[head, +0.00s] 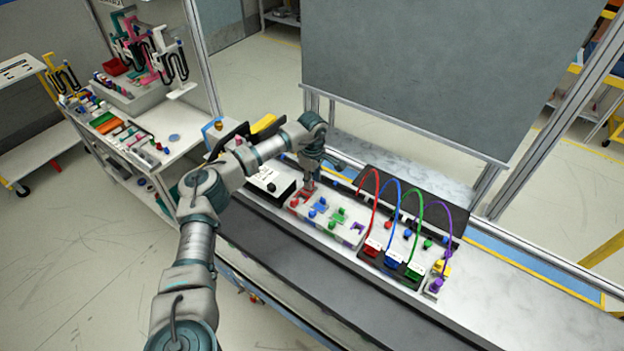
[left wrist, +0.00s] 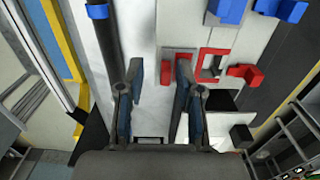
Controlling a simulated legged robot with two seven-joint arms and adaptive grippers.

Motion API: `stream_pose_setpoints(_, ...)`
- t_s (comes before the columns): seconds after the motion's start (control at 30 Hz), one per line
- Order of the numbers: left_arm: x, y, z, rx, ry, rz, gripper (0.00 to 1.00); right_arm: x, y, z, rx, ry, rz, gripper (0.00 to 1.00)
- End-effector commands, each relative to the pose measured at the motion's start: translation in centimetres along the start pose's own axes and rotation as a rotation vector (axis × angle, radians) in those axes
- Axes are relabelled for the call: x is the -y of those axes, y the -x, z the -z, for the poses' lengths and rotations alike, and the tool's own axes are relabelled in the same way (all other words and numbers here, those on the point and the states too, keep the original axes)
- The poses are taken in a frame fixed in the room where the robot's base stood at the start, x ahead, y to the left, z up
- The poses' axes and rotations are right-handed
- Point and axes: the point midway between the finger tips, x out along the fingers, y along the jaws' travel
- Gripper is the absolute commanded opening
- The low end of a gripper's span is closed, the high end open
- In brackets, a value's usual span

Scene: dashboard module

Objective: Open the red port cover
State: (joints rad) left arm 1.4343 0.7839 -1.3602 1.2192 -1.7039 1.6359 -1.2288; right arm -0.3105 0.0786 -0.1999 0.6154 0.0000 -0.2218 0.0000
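The red port cover (head: 301,198) is at the left end of a row of coloured parts on the white module panel. In the left wrist view it shows as a red frame-like part (left wrist: 212,62), with a red block (left wrist: 246,74) to its right. My left gripper (head: 311,183) reaches down over the red parts. My right gripper is not in view.
Blue (head: 318,207), green (head: 337,216) and purple (head: 358,228) parts follow along the panel. Red, blue, green and purple cables arch over coloured connectors (head: 393,262) to the right. A black-and-white box (head: 268,185) stands to the left. A grey board (head: 440,70) rises behind.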

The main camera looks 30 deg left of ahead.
Motion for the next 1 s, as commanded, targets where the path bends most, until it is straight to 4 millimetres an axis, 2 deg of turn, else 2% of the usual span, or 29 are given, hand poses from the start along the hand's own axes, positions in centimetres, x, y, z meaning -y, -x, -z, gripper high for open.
stream_pose_setpoints(0.17, 0.0, 0.5, -0.1, -0.002, 0.000, 0.000, 0.35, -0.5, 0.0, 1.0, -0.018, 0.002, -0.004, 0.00)
stream_pose_setpoints(0.27, -0.1, 1.8, 0.0, -0.001, 0.000, -0.002, 0.35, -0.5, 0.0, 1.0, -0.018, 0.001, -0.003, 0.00)
stream_pose_setpoints(0.5, -0.3, 6.9, 0.3, 0.003, 0.000, -0.002, 0.35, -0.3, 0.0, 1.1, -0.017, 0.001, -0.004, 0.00)
stream_pose_setpoints(0.7, -0.3, 10.3, 0.5, 0.004, 0.000, 0.000, 0.35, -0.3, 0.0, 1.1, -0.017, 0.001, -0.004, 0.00)
stream_pose_setpoints(0.83, -0.3, 11.4, 0.5, 0.004, -0.001, 0.002, 0.35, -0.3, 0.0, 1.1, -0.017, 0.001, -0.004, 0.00)
stream_pose_setpoints(1.0, -0.3, 11.7, 0.5, 0.004, -0.001, 0.003, 0.35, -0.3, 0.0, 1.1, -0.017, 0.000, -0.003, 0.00)
